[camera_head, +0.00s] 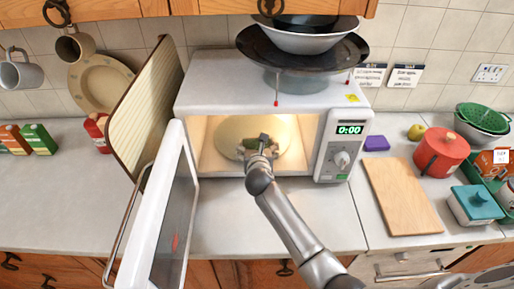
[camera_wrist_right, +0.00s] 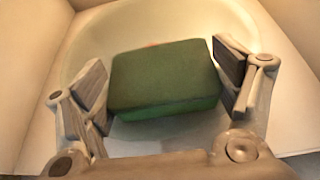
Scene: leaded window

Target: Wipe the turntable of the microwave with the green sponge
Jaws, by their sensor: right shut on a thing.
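The white microwave (camera_head: 348,125) stands on the counter with its door (camera_head: 165,215) swung open to the left and its inside lit. The round, pale turntable (camera_head: 232,132) lies inside; its rim also shows in the right wrist view (camera_wrist_right: 85,42). My right gripper (camera_head: 258,147) reaches into the cavity over the turntable. In the right wrist view its fingers are shut on the two sides of the green sponge (camera_wrist_right: 165,75). The sponge is over the turntable; I cannot tell whether it touches it. In the head view the gripper mostly hides the sponge. My left gripper is not in view.
A ribbed tray (camera_head: 146,105) leans left of the microwave. A dark plate (camera_head: 255,48) and bowls (camera_head: 300,40) sit on top. A purple block (camera_head: 377,143), a cutting board (camera_head: 400,195) and a red pot (camera_head: 440,152) stand to the right. The counter before the microwave is clear.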

